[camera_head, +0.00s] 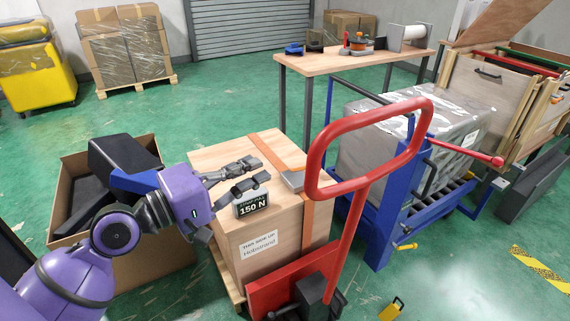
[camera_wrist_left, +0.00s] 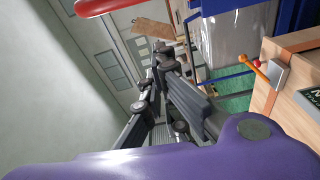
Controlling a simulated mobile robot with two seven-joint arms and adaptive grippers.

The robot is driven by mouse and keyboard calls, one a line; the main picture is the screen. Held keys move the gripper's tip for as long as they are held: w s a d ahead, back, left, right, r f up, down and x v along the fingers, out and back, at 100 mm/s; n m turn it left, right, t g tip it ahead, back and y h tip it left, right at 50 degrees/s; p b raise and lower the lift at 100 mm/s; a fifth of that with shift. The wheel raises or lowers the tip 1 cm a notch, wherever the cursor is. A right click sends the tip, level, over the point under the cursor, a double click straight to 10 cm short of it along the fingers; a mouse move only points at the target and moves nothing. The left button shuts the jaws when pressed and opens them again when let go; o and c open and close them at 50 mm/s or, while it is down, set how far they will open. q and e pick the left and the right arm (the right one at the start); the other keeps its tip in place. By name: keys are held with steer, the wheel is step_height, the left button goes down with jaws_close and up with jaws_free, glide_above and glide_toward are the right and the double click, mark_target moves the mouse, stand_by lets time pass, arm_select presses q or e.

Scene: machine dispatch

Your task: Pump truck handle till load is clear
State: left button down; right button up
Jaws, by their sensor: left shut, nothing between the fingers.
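The red truck handle (camera_head: 347,187) is a tilted loop on a shaft that rises from the red pallet truck (camera_head: 285,285). The load, a wooden crate (camera_head: 262,247) with an orange strap, stands upright on a pallet (camera_head: 226,270) behind the truck. Whether the pallet is off the floor cannot be told. My left gripper (camera_head: 257,172) is shut and empty over the crate top, left of the handle loop and apart from it. In the left wrist view its fingers (camera_wrist_left: 162,62) point up the picture, with a piece of the red handle (camera_wrist_left: 105,4) at the top edge. My right gripper is not in view.
A "150 N" display (camera_head: 251,203) is at the crate's upper edge. An open cardboard box (camera_head: 150,275) with black items stands left. A blue frame (camera_head: 385,215) with a wrapped load and a red-knobbed lever (camera_head: 480,155) stands right.

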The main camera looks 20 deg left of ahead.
arm_select(q)
steer(key=w+d+p, duration=0.2)
steer(key=w+d, duration=0.1)
steer(key=d, duration=0.3)
steer(key=shift+w, duration=0.15)
steer(key=shift+d+f, duration=0.1)
stand_by(0.3)
